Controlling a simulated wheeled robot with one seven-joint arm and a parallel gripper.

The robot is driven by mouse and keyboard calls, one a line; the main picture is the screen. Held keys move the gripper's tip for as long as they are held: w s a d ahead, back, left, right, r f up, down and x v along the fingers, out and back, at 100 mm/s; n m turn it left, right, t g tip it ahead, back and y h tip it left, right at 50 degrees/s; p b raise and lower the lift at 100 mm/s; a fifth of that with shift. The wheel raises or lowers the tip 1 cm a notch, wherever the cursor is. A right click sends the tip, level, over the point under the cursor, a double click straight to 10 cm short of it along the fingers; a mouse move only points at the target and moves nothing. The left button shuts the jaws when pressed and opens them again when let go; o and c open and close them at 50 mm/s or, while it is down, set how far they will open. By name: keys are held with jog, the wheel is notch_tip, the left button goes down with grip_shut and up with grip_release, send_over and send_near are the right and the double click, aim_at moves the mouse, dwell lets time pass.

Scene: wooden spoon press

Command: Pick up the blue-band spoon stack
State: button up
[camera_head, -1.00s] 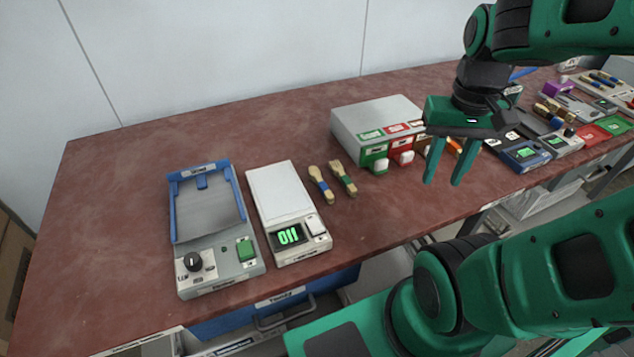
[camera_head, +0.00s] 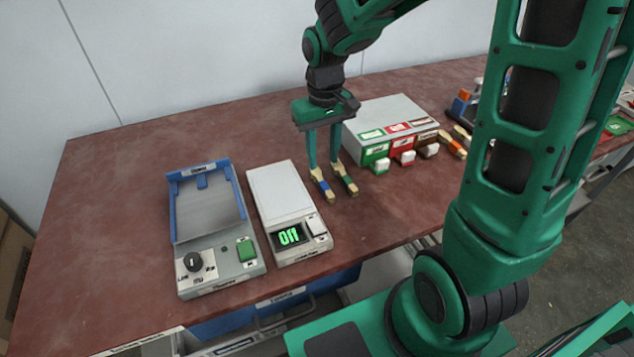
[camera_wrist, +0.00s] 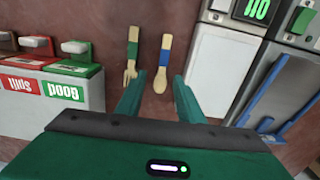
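The blue-band spoon stack (camera_head: 322,187) lies on the red-brown table, right of the white scale. It also shows in the wrist view (camera_wrist: 164,60), with its blue band at the far end and its pale bowl toward me. A green-band wooden piece (camera_head: 345,181) with a forked end lies close beside it. It shows left of the blue-band stack in the wrist view (camera_wrist: 131,58). My gripper (camera_head: 323,168) is open, fingers pointing down over the two pieces.
The white scale (camera_head: 277,195) and a blue-and-grey tray device (camera_head: 208,213) stand to the left. A grey box with green, red and brown labels (camera_head: 385,115) stands to the right, close to my gripper. The table behind the scale is clear.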

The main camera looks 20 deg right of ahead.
aim_at(320, 179)
jog(key=shift+a+f, duration=0.15)
jog(key=shift+f, duration=1.6)
jog(key=shift+a+f, duration=0.15)
jog(key=shift+f, duration=1.55)
grip_shut()
